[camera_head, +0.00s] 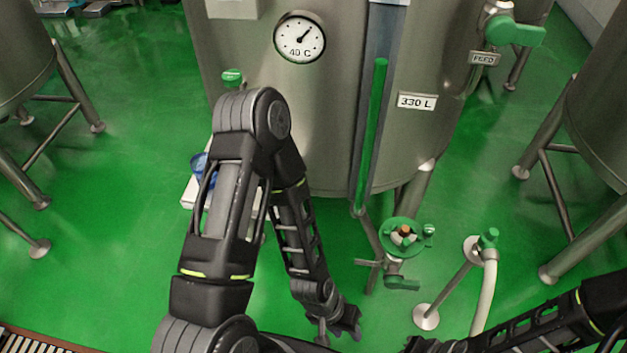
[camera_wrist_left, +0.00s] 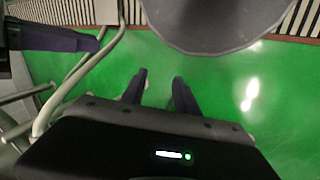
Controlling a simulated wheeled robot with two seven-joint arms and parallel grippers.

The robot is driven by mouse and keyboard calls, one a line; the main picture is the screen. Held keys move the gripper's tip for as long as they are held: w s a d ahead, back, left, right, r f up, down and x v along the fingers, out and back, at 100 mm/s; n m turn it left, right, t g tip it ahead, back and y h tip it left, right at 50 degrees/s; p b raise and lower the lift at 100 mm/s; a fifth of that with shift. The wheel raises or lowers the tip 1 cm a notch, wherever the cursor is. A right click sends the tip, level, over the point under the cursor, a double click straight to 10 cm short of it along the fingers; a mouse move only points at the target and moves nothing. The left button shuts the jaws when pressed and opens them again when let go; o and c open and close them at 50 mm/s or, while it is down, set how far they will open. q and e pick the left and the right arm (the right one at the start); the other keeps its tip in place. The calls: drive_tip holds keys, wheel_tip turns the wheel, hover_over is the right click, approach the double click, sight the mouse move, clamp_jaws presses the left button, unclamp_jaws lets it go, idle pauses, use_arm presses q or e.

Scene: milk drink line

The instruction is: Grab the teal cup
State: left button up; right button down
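I cannot make out a clearly teal cup. A small blue cup-like thing (camera_head: 202,168) stands on a white surface at the left, partly hidden behind my left arm. A round green tray or wheel (camera_head: 390,228) by the tank's outlet bears small items, one orange-brown, too small to name. My left gripper (camera_head: 340,332) hangs low in the bottom middle of the head view, below and apart from both. In the left wrist view its two fingers (camera_wrist_left: 158,90) are apart with only green floor between them. My right arm's dark end (camera_head: 425,344) is cut by the bottom edge.
A steel tank (camera_head: 325,120) with a dial and green-filled sight tube fills the middle. A pipe stand with a green valve (camera_head: 489,240) and pale hose is at right. Tank legs stand at both sides. The green floor at left is clear. A grate (camera_head: 35,343) is at bottom left.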

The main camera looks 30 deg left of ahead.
use_arm(q)
drive_tip(key=shift+s+a, duration=0.1)
drive_tip(key=shift+a, duration=0.05)
